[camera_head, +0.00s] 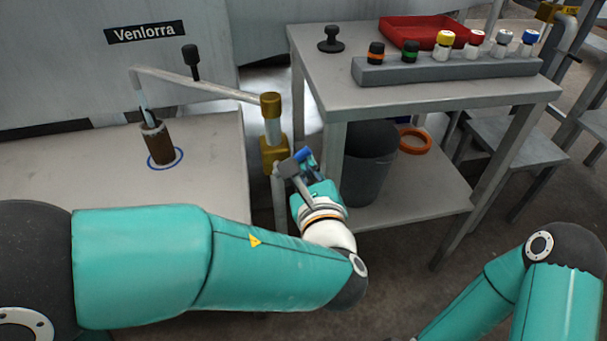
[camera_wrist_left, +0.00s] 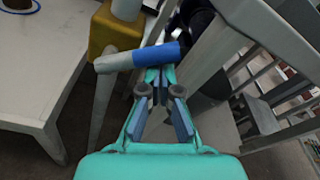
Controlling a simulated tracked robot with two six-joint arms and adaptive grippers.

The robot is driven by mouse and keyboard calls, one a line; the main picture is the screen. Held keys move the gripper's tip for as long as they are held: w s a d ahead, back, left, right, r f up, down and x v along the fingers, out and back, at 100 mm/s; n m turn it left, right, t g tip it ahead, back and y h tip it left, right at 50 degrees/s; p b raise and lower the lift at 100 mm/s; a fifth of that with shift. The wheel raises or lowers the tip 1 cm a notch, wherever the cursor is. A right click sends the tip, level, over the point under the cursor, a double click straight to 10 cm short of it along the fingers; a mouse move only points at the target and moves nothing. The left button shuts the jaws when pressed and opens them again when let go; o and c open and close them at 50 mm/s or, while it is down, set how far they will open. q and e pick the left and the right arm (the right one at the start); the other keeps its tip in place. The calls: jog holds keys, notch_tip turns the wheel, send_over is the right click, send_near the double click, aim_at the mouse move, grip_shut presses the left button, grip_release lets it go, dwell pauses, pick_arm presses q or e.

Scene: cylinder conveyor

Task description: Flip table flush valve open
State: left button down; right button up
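The flush valve has a brass body (camera_head: 274,153) at the right edge of the white table (camera_head: 215,150). Its lever handle has a blue sleeve (camera_head: 303,154). In the left wrist view the blue sleeve (camera_wrist_left: 155,55) sticks out sideways from the brass block (camera_wrist_left: 115,32) on a grey stem, lying across the fingertips. My left gripper (camera_wrist_left: 160,76) has its fingertips close together right at the sleeve, seemingly touching it, not visibly around it. In the head view my left wrist partly hides the gripper. My right arm shows at the lower right; its gripper is out of frame.
A brown cup (camera_head: 157,143) with a brush stands in a blue ring under the pipe. A grey side table (camera_head: 310,61) stands close right of the valve, holding a vial rack (camera_head: 445,71) and a red tray (camera_head: 398,31). A dark bin (camera_head: 368,165) sits beneath.

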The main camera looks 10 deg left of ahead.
pick_arm(q)
jog(key=shift+s+a+r, duration=0.1)
jog(key=shift+a+r, duration=0.25)
jog(key=shift+r, duration=0.25)
jog(key=shift+s+a+r, duration=0.1)
jog(key=shift+a+r, duration=0.25)
jog(key=shift+r, duration=0.2)
jog(key=shift+s+a+r, duration=0.25)
jog(key=shift+a+r, duration=0.2)
jog(key=shift+a, duration=0.25)
jog(key=shift+a+r, duration=0.1)
jog(key=shift+a, duration=0.15)
